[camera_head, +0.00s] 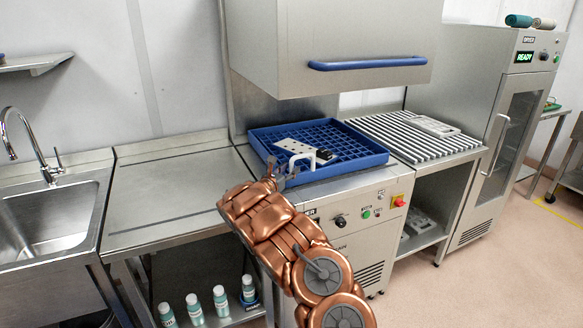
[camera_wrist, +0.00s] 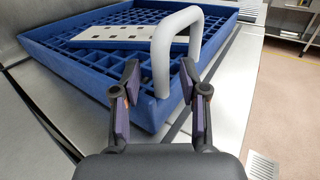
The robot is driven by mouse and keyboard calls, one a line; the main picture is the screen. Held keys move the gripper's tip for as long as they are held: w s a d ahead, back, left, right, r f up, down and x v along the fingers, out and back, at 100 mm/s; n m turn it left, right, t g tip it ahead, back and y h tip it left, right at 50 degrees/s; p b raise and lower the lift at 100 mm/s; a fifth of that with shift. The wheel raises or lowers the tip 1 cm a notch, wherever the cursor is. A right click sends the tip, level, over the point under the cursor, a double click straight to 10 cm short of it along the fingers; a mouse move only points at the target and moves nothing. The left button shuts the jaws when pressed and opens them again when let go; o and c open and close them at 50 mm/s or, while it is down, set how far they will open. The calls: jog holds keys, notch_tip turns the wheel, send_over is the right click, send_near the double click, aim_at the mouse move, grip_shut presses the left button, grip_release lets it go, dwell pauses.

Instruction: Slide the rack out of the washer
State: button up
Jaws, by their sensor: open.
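The blue rack (camera_head: 345,166) sits on the washer (camera_head: 350,215) under its raised hood (camera_head: 330,40). A white loop handle stands up at the rack's near edge; it shows large in the wrist view (camera_wrist: 161,62). The rack (camera_wrist: 60,85) holds a pale plate with square holes (camera_wrist: 130,38) and a small dark item. My gripper (camera_head: 285,172) is at the near left edge of the rack, by the handle. In the wrist view my gripper (camera_wrist: 167,85) is open, with one finger on each side of the handle's near leg. I cannot tell whether either finger touches it.
A bare steel table (camera_head: 170,185) lies left of the washer, with a sink (camera_head: 50,225) beyond it. A slatted surface (camera_head: 415,138) with a pale part on it lies to the right. A tall cabinet (camera_head: 510,130) reads READY. Several bottles (camera_head: 220,300) stand on the shelf below.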

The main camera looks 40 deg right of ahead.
jog(key=shift+x, duration=0.8)
jog(key=shift+c, duration=0.2)
grip_shut()
